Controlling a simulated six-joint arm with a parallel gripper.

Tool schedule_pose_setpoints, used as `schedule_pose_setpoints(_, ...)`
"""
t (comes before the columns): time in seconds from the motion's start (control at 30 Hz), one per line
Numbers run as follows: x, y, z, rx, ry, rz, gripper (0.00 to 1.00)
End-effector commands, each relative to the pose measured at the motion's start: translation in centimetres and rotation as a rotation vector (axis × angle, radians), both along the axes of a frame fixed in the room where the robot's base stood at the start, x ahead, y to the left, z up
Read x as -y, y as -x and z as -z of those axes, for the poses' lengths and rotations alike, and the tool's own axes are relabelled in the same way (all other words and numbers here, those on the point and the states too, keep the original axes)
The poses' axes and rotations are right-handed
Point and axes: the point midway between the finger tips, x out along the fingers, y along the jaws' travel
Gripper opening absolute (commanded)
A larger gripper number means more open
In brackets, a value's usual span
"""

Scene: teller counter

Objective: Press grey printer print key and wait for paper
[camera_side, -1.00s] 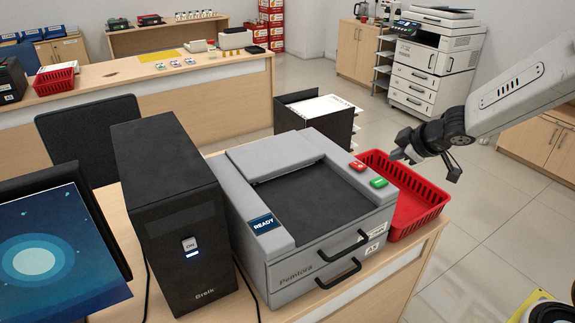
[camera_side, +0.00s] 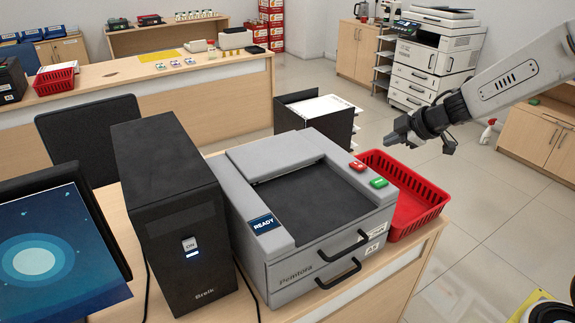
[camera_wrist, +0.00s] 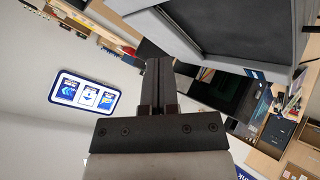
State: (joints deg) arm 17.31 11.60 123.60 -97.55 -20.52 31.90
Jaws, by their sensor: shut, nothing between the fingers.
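The grey printer (camera_side: 300,175) stands on the wooden counter in the side view, with an empty dark recess on top. Its small screen (camera_side: 263,223) reads READY. On its right edge are a red key (camera_side: 357,166) and a green key (camera_side: 379,183). My gripper (camera_side: 388,139) is in the air to the upper right of the printer, apart from the keys and above the red basket. Its fingers are shut together and empty, as the wrist view (camera_wrist: 158,75) also shows. Part of the printer (camera_wrist: 235,35) fills the top right of the wrist view; the keys do not show there.
A red basket (camera_side: 437,204) stands right of the printer. A black computer tower (camera_side: 175,225) stands to its left, beside a monitor (camera_side: 45,255). A black paper rack (camera_side: 300,113) stands behind.

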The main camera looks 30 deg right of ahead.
Motion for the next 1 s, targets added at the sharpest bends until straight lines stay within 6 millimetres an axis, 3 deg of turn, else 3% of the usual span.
schedule_pose_setpoints(0.47, 0.0, 0.0, 0.4, -0.001, -0.002, 0.002, 0.00)
schedule_pose_setpoints(1.0, 0.0, 0.0, 3.8, -0.004, -0.003, 0.002, 0.00)
